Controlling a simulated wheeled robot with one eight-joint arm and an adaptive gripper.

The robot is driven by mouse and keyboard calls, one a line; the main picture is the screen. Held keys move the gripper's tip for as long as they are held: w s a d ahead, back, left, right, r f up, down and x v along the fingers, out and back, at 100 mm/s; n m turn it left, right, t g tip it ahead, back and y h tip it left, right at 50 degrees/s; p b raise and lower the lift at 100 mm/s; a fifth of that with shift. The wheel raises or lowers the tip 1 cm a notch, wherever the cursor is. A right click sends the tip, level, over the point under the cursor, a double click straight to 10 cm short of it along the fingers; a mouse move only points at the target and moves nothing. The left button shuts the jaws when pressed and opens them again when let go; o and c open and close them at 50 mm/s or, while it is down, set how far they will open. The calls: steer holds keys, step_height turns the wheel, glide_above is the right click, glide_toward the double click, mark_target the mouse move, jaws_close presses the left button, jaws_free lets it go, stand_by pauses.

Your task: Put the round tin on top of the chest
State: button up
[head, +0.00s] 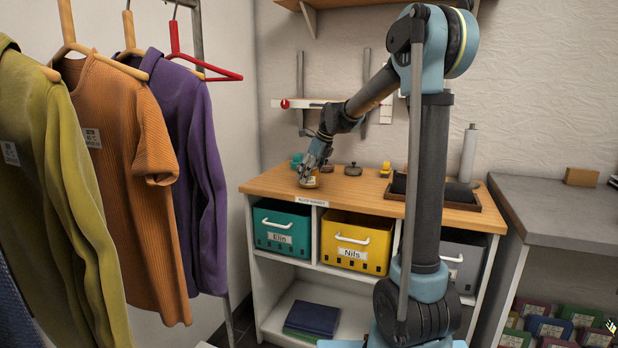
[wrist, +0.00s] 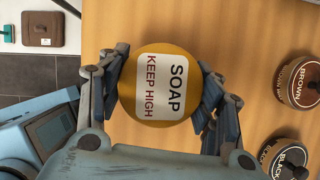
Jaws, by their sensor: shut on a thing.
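The round tin (wrist: 158,87) has a yellow-orange lid with a white label reading "SOAP KEEP HIGH". My gripper (wrist: 165,84) is shut on it, with a finger on either side of the tin. In the head view, my gripper (head: 307,176) is low over the left part of a wooden-topped cabinet (head: 262,186), and a bit of the yellow tin (head: 311,182) shows beneath it. I cannot tell whether the tin touches the wood. No piece is labelled as the chest; this cabinet holds pull-out bins.
Tins labelled brown (wrist: 302,82) and black (wrist: 286,158) stand to the right in the wrist view. A dark tray (head: 466,196) and a pale cylinder (head: 468,152) occupy the cabinet's right end. A grey bench (head: 560,205) stands right; hanging clothes (head: 130,130) fill the left.

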steer(key=shift+f, duration=0.3)
steer(key=o, duration=1.3)
steer(key=shift+f, duration=0.1)
steer(key=v, duration=1.2)
